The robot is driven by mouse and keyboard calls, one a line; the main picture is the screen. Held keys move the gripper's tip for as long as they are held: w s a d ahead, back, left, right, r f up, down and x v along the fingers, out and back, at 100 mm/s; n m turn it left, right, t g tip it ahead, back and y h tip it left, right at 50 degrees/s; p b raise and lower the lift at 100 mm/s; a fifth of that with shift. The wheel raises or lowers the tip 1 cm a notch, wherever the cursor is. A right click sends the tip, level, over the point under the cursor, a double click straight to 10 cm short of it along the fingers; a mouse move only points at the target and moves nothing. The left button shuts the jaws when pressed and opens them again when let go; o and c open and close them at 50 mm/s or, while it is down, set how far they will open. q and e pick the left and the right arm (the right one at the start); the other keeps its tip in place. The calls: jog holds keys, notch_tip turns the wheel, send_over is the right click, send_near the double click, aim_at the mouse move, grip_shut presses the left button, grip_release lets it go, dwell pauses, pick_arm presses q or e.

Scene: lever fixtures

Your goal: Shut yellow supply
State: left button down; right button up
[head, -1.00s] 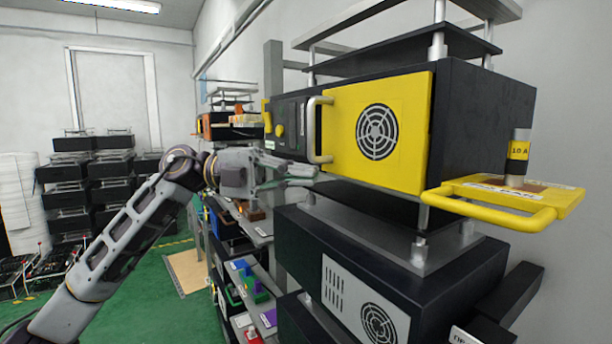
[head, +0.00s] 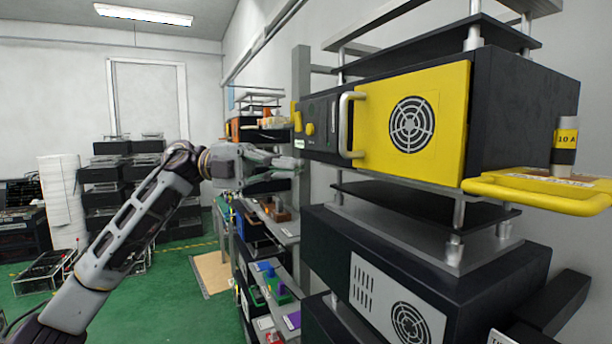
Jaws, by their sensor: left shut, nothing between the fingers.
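The yellow supply (head: 412,112) is a black box with a yellow front panel, a round fan grille and a silver handle (head: 346,125), on a raised shelf at the right. At the left end of its front are a yellow knob (head: 310,129) and a yellow lever (head: 295,114). My left gripper (head: 298,167) is shut and empty, just below and left of the handle, near the lower left of the supply's front. I cannot tell from this view whether it touches the front. My right gripper is not in view.
A yellow tray with a handle (head: 535,197) juts out at the right, bearing a cylinder marked 10 A (head: 565,147). A second black unit (head: 405,295) stands below. Shelves with small coloured parts (head: 275,285) lie beyond my arm.

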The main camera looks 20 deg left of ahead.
pick_arm(q)
jog(key=shift+s+a+b, duration=0.1)
jog(key=shift+a+b, duration=0.2)
jog(key=shift+a, duration=1.25)
